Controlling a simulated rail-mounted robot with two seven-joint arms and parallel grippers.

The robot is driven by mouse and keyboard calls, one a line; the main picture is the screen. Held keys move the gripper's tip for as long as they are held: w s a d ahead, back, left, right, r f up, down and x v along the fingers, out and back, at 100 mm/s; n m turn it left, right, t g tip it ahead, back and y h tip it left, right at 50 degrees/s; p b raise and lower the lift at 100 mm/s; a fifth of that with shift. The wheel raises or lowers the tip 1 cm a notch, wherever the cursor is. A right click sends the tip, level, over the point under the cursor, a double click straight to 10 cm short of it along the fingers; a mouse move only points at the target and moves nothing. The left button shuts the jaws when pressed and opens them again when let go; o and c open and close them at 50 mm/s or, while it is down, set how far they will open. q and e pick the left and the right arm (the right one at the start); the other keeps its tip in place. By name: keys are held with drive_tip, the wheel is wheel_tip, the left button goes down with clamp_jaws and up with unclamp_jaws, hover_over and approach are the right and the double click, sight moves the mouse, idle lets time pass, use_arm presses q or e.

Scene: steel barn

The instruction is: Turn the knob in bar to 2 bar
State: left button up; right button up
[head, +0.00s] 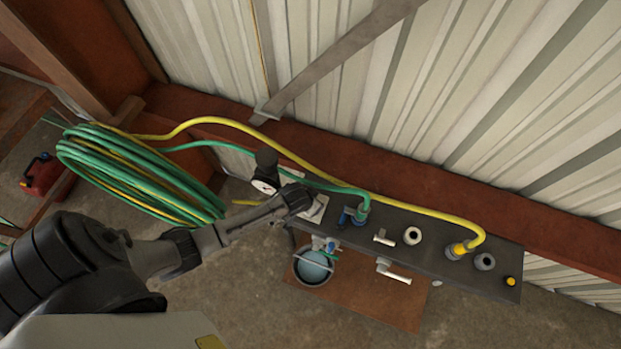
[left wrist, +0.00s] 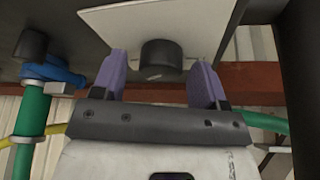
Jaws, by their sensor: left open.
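A dark round knob (left wrist: 161,57) stands on a white plate (left wrist: 195,20) in the left wrist view. My left gripper (left wrist: 163,85) is open, with one purple finger on each side of the knob; I cannot tell whether they touch it. No scale or number on the plate is legible. In the head view the white plate (head: 319,209) shows beside my left gripper (head: 303,200), which hides the knob. A round gauge (head: 265,186) with a black cap (head: 267,158) is just left of the gripper; its reading is too small to tell.
A dark panel (head: 400,245) carries a blue valve (head: 350,216) with a green hose, white fittings and a yellow hose (head: 430,212). Coiled hoses (head: 130,175) hang at left. A bucket (head: 313,268) stands below. Corrugated wall is behind.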

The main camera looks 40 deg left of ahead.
use_arm(q)
drive_tip(key=shift+c, duration=0.5)
drive_tip(key=c, duration=0.8)
drive_tip(key=shift+r+n+y+p, duration=0.2)
drive_tip(key=shift+n+y+p, duration=0.1)
drive_tip(key=shift+n+p, duration=0.6)
drive_tip(key=n+y+p, duration=0.1)
drive_tip(key=n+p, duration=0.1)
drive_tip(key=shift+d+n+g, duration=0.15)
drive_tip(key=shift+n+g, duration=0.15)
drive_tip(key=n+y+p, duration=0.1)
drive_tip(key=n, duration=0.2)
drive_tip(key=shift+f+g, duration=0.15)
drive_tip(key=shift+g, duration=0.15)
drive_tip(key=shift+n+g+y, duration=0.4)
drive_tip(key=shift+n+y, duration=0.1)
drive_tip(key=shift+n, duration=1.1)
